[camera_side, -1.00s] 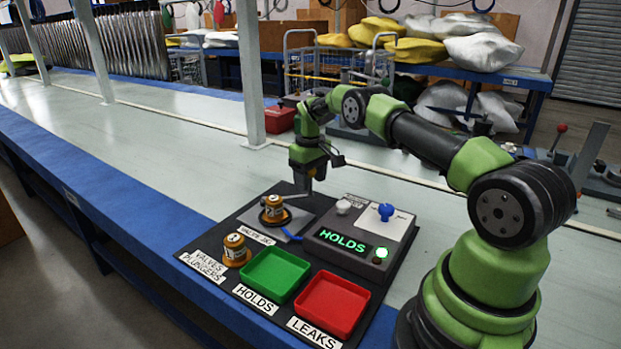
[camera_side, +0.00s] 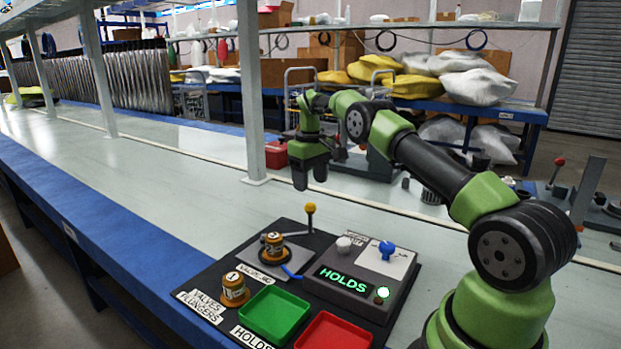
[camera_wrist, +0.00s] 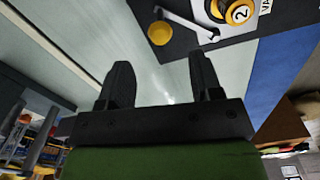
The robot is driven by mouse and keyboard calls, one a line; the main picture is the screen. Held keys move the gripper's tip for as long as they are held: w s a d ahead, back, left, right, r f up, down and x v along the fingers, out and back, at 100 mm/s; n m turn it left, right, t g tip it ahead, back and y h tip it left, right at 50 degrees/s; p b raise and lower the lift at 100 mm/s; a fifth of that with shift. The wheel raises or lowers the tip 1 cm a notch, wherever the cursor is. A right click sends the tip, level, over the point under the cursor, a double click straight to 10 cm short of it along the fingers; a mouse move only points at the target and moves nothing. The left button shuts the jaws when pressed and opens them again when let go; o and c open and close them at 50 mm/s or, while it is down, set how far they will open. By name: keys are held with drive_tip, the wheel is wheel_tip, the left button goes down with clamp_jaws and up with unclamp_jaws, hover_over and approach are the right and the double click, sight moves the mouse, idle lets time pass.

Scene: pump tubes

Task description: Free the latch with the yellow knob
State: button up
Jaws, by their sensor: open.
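The latch's yellow knob (camera_side: 310,208) sits on top of a lever standing upright at the back of the valve jig (camera_side: 256,262). In the wrist view the yellow knob (camera_wrist: 159,33) and its grey lever show at the top. A brass-coloured valve marked 2 (camera_side: 274,246) sits in the jig; it also shows in the wrist view (camera_wrist: 238,12). My gripper (camera_side: 310,185) is open and empty, above the knob and apart from it. In the wrist view its fingers (camera_wrist: 160,75) are spread with only the bench behind them.
The tester (camera_side: 350,281) beside the jig reads HOLDS, with a green lamp lit. It has a blue knob (camera_side: 387,249). Another valve (camera_side: 233,291) stands in front, near the green tray (camera_side: 273,313) and red tray (camera_side: 333,335). The bench to the left is clear.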

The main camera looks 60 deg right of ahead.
drive_tip(key=shift+r, duration=0.1)
drive_tip(key=shift+r, duration=0.25)
drive_tip(key=c, duration=0.7)
drive_tip(key=shift+m+t+h, duration=0.3)
drive_tip(key=shift+m+h, duration=0.1)
drive_tip(key=shift+m, duration=0.5)
drive_tip(key=s+r, duration=0.1)
drive_tip(key=s+a+r, duration=0.1)
drive_tip(key=r, duration=0.1)
drive_tip(key=shift+a+r, duration=0.15)
drive_tip(key=shift+a, duration=0.05)
clamp_jaws()
drive_tip(key=s+a+r+m+t, duration=0.1)
drive_tip(key=s+a+r+m, duration=0.2)
drive_tip(key=s, duration=0.1)
drive_tip(key=w+d+f, duration=0.1)
drive_tip(key=w+f, duration=0.1)
drive_tip(key=f, duration=0.4)
drive_tip(key=w+d+f, duration=0.1)
drive_tip(key=f, duration=0.4)
drive_tip(key=shift+w+d+f+h, duration=0.3)
drive_tip(key=shift+w+d+f, duration=0.05)
